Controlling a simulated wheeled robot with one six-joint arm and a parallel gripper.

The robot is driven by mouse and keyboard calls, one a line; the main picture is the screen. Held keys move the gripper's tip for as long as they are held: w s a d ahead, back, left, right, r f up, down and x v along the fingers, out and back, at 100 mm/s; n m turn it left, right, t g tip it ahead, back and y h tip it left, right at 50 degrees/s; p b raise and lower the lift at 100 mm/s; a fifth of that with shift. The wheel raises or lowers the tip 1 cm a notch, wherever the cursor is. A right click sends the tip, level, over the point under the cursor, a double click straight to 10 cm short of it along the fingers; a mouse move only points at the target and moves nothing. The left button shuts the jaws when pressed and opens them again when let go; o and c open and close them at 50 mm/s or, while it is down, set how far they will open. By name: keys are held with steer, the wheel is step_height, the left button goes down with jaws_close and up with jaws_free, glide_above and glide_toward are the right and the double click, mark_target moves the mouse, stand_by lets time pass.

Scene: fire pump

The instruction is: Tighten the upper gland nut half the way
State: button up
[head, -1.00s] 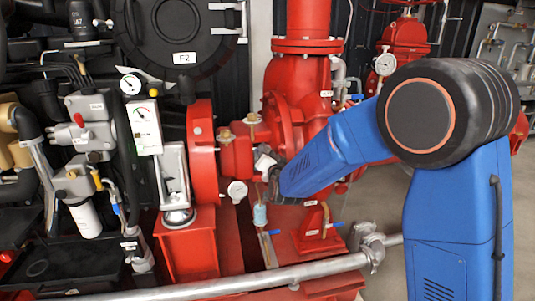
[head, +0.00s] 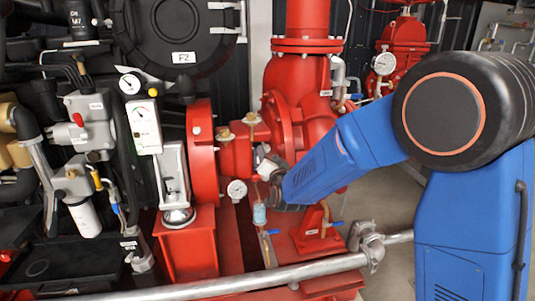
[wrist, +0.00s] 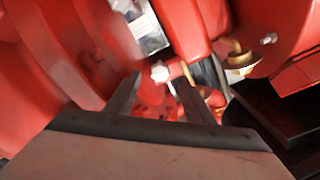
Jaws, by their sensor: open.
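My gripper (wrist: 158,90) is open, its two dark fingers spread and pointing into the red pump. A small pale nut-like head (wrist: 160,73) shows between and just beyond the fingertips, with nothing clamped. It looks like a gland nut, but I cannot tell whether it is the upper one. In the head view my forearm reaches the red pump casing (head: 285,120) from the right. The fingers and the nut cannot be made out there.
Red castings crowd the fingers on both sides. A brass fitting (wrist: 238,60) sits to the right in the wrist view. In the head view, a small gauge (head: 237,190) and a pale blue cylinder (head: 260,214) are close to my wrist. A silver pipe (head: 235,283) crosses in front.

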steer(key=v, duration=1.4)
steer(key=shift+d, duration=0.1)
steer(key=s+d+n+g+h, duration=0.1)
steer(key=s+d+n+g, duration=0.15)
steer(key=s+d, duration=0.4)
steer(key=s+d+n+g, duration=0.1)
steer(key=s+d+g, duration=0.25)
steer(key=d, duration=0.55)
steer(key=s+d+f+g+h, duration=0.1)
steer(key=s+d+g, duration=0.1)
steer(key=s+d, duration=0.3)
steer(key=s+d+f+g+h, duration=0.1)
steer(key=s+d, duration=0.4)
steer(key=s, duration=0.6)
steer(key=s+d+f+g+h, duration=0.1)
steer(key=s+d+g+h, duration=0.1)
steer(key=s+d, duration=0.3)
steer(key=s+g, duration=0.1)
steer(key=s, duration=0.2)
steer(key=shift+g, duration=0.3)
